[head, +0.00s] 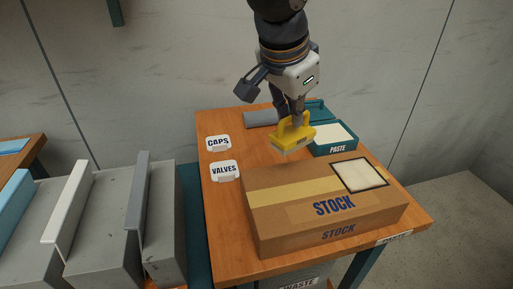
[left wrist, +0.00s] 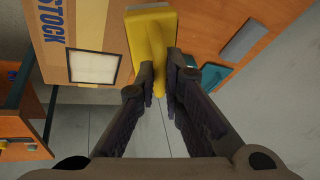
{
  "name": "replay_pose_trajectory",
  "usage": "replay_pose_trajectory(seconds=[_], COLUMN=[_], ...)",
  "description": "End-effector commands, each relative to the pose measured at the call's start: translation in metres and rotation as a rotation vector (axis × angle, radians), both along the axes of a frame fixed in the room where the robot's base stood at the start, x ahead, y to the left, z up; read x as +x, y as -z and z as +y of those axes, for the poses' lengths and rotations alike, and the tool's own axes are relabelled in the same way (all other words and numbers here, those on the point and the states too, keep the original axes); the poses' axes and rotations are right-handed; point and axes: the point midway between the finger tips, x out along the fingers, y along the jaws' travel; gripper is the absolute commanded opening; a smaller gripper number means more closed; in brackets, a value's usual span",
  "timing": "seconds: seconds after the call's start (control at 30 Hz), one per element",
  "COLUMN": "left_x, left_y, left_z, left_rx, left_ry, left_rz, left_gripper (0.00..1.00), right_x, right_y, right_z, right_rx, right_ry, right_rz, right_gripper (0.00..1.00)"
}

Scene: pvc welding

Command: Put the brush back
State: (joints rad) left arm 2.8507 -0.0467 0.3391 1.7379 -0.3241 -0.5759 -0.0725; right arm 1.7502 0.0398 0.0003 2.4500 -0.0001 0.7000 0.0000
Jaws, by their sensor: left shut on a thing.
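A yellow brush (head: 293,137) with a loop handle and a pale underside hangs over the wooden table, just behind the cardboard STOCK box. My left gripper (head: 297,116) comes down from above and is shut on the brush's handle. In the left wrist view the brush (left wrist: 150,38) sits between the fingertips of the left gripper (left wrist: 162,85). Whether the brush touches anything below it cannot be told. My right gripper is not in view.
The STOCK box (head: 280,190) fills the table's front, with a pale framed square (head: 360,175) on top. A teal PASTE container (head: 335,148), a grey cylinder (head: 261,118), and CAPS (head: 218,142) and VALVES (head: 225,169) labels surround it. Grey bins (head: 100,220) stand left.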

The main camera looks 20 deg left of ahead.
Motion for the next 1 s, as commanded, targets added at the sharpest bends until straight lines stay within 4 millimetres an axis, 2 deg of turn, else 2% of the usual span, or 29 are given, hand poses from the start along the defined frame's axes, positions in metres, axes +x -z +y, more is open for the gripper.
replay_pose_trajectory(seconds=[0.07, 0.17, 0.4, 0.53, 0.77, 0.83, 1.0], left_x=[0.004, 0.022, 0.080, 0.098, 0.113, 0.119, 0.117], left_y=[0.003, 0.014, 0.053, 0.080, 0.097, 0.106, 0.131], left_z=[0.002, 0.014, 0.051, 0.062, 0.072, 0.076, 0.075], left_rx=[-0.001, -0.003, -0.003, -0.002, 0.000, 0.000, 0.001], left_ry=[0.001, -0.001, -0.003, 0.001, 0.000, -0.001, 0.002], left_rz=[0.000, 0.004, 0.014, 0.011, 0.003, 0.005, 0.000], left_gripper=[0.00, 0.00, 0.00, 0.00, 0.00, 0.00, 0.00], right_x=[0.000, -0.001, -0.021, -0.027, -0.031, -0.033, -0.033], right_y=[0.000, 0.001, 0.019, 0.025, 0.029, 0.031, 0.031], right_z=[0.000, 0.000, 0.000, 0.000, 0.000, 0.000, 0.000], right_rx=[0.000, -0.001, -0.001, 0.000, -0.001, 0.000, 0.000], right_ry=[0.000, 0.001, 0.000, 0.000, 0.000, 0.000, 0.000], right_rz=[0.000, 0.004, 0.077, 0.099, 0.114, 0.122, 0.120], right_gripper=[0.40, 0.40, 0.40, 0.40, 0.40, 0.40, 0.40])
